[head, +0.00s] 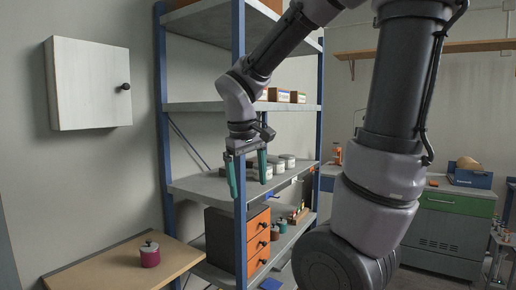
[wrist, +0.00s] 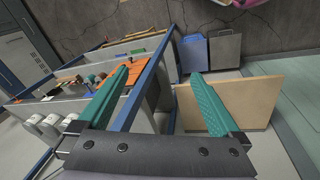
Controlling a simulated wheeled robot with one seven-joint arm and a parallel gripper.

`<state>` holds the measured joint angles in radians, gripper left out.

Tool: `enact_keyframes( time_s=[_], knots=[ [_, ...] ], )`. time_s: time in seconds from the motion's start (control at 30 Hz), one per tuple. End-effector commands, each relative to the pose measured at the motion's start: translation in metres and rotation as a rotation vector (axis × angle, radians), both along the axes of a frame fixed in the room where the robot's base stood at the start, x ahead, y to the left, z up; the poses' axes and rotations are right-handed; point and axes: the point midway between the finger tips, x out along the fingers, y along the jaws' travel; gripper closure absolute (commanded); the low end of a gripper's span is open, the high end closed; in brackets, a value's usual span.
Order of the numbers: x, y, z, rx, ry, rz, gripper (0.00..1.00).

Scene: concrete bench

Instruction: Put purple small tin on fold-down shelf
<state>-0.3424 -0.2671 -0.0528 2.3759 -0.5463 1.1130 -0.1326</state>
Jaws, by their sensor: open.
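A small purple-maroon tin (head: 150,256) with a grey lid and dark knob stands upright on a wooden fold-down shelf (head: 100,274) at the lower left of the head view. My gripper (head: 249,188) is open and empty, its teal fingers pointing down by the front post of the metal rack. It is right of the tin, higher and clearly apart from it. In the wrist view, nothing is between the fingers (wrist: 160,75). A wooden board (wrist: 230,103), apparently the shelf, lies beyond the right finger. I cannot make out the tin there.
The blue-posted rack (head: 240,120) holds several white-grey tins (head: 284,163), small boxes (head: 280,95) and an orange-fronted drawer unit (head: 258,242). A white wall cabinet (head: 88,84) hangs above the fold-down shelf. A green-drawered bench (head: 455,205) stands at right. The air above the tin is clear.

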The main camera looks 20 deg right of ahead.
Motion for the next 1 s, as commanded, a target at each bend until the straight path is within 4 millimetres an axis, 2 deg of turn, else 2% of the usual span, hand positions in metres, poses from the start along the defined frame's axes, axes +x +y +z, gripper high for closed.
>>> enact_keyframes(
  time_s=[0.03,0.2,0.4,0.53,1.0],
  knots=[
    [-0.009,-0.005,0.015,0.082,-0.066,-0.087,0.0],
    [-0.032,-0.007,0.055,0.333,-0.261,-0.336,0.0],
    [-0.046,-0.006,0.085,0.505,-0.415,-0.493,0.0],
    [-0.049,-0.005,0.09,0.542,-0.445,-0.526,0.0],
    [-0.049,-0.005,0.091,0.543,-0.445,-0.526,0.0]
  ],
)
